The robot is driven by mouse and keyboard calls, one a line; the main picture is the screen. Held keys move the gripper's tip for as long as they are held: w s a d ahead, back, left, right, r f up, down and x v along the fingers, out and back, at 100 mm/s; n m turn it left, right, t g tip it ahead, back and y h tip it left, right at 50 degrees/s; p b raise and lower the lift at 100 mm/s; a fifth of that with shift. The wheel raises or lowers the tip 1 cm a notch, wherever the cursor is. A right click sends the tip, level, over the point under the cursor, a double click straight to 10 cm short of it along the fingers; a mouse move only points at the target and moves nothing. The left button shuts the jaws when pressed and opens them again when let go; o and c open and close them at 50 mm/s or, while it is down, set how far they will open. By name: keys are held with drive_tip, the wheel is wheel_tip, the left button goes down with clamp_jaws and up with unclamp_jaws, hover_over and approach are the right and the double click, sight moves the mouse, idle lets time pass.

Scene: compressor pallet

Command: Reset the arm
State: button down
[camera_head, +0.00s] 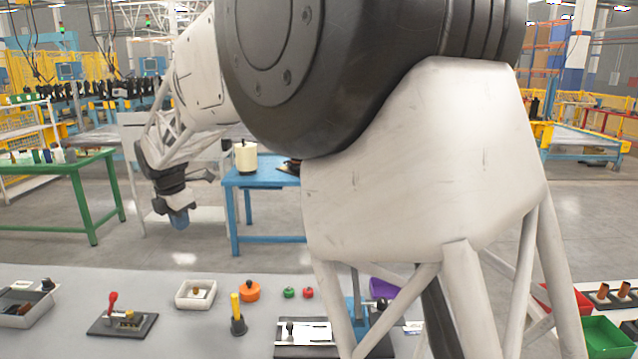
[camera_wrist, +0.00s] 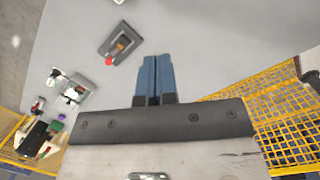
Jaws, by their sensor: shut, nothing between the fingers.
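My gripper shows in the wrist view (camera_wrist: 155,62) with its two blue fingers pressed together and nothing between them. In the head view my gripper (camera_head: 180,220) hangs pointing down at the left, in front of the blue table and beyond the grey worktable's far edge as seen. My white arm links fill the middle and right of the head view and hide part of the worktable.
The grey worktable (camera_head: 60,340) bears a dark plate with a red-handled part (camera_head: 113,310), a white tray (camera_head: 196,293), an orange part (camera_head: 250,291) and a yellow-handled tool (camera_head: 236,312). A green bin (camera_head: 605,338) stands right. A blue table (camera_head: 262,180) and green table (camera_head: 70,167) stand behind.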

drive_tip(key=s+d+r+m, duration=0.2)
drive_tip(key=s+d+m, duration=0.25)
drive_tip(key=d, duration=0.65)
drive_tip(key=s+d+r+m, duration=0.1)
drive_tip(key=s+d+m, duration=0.35)
drive_tip(key=d, duration=0.65)
drive_tip(key=s+d+r+m, duration=0.2)
drive_tip(key=s+d+m, duration=0.25)
drive_tip(key=d, duration=0.65)
drive_tip(key=s+d+f+m, duration=0.4)
drive_tip(key=s+d+m, duration=0.4)
drive_tip(key=s, duration=0.5)
drive_tip(key=s+d+f+m, duration=0.4)
drive_tip(key=s+d+m, duration=0.4)
drive_tip(key=s+d, duration=0.4)
drive_tip(key=shift+s+f+t, duration=0.35)
drive_tip(key=shift+t, duration=0.05)
